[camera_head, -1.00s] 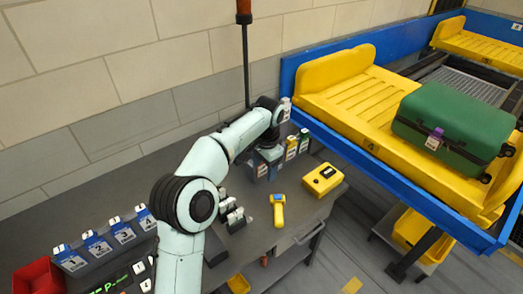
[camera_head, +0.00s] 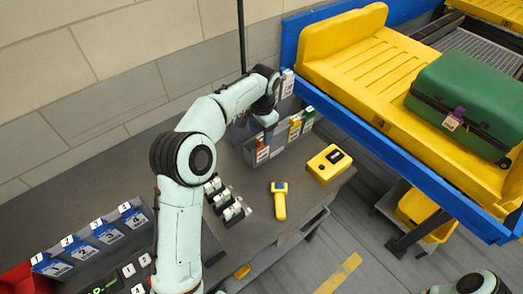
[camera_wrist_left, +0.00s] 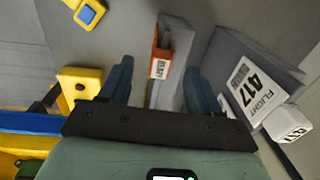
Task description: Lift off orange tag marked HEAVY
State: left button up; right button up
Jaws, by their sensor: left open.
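The orange tag (camera_head: 262,149) with a white label hangs at the left end of a row of tags on the grey rack (camera_head: 280,140) at the back of the bench. In the left wrist view the orange tag (camera_wrist_left: 161,62) appears between my two blue fingers, with a gap on each side; its small print is too blurred to read surely. My left gripper (camera_head: 268,122) is open and empty, close above the tag in the head view. It also shows in the left wrist view (camera_wrist_left: 158,88). My right gripper is out of view.
Yellow (camera_head: 295,128) and green (camera_head: 307,119) tags hang right of the orange one. A white flight-417 card (camera_wrist_left: 247,88) is close by. A yellow scanner (camera_head: 279,201) and yellow box (camera_head: 328,163) lie on the bench. The blue-edged conveyor (camera_head: 375,135) carries a green suitcase (camera_head: 465,95).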

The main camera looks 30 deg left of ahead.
aim_at(261, 143)
pick_arm(q)
jog(key=shift+w+a+f, duration=0.1)
jog(key=shift+w+f, duration=0.05)
jog(key=shift+f, duration=0.55)
jog(key=shift+w+a+f, duration=0.1)
jog(key=shift+f, duration=0.6)
jog(key=f, duration=0.4)
jog(key=shift+w+a+f, duration=0.1)
jog(key=shift+w+f, duration=0.05)
jog(key=shift+w, duration=0.05)
jog(key=c, duration=1.1)
